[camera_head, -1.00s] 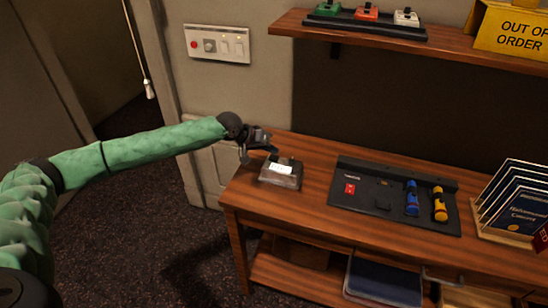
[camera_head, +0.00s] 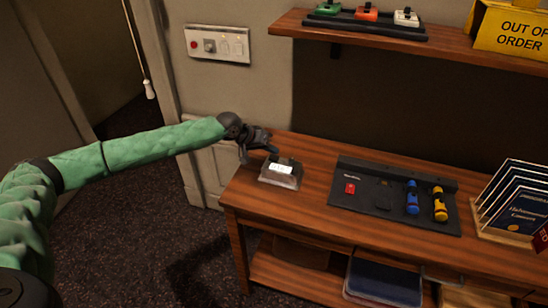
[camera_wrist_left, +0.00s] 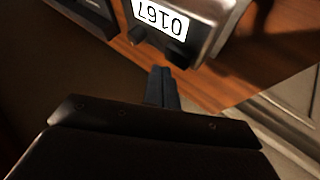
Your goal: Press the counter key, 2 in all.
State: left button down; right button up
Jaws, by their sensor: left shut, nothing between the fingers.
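The counter (camera_head: 281,175) is a small grey box with a white number display, standing near the left end of the wooden desk. In the left wrist view the counter (camera_wrist_left: 202,38) shows at the top, with digits on its display and dark blocks along its near edge. I cannot tell for sure which block is the key. My left gripper (camera_head: 272,148) is shut and empty, just behind and above the counter. In the left wrist view its fingertips (camera_wrist_left: 163,72) are close to the dark blocks; contact cannot be made out. My right gripper is out of view.
A black panel (camera_head: 350,207) with a red button and blue and yellow handles lies right of the counter. A leaflet rack (camera_head: 500,235) stands at the right end. A shelf (camera_head: 290,22) overhangs the back. A switch plate (camera_head: 217,44) is on the wall. Bare desk separates counter and panel.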

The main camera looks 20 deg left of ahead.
aim_at(271, 158)
pick_arm(q)
jog(key=shift+f, duration=0.4)
dwell(0.3)
jog(key=shift+f, duration=0.35)
dwell(0.4)
jog(key=shift+f, duration=0.15)
dwell(0.5)
jog(key=shift+r+p, duration=0.9)
jog(key=shift+p, duration=0.15)
jog(key=shift+r, duration=0.1)
jog(key=shift+r+p, duration=1.95)
jog(key=shift+r, duration=0.5)
dwell(0.5)
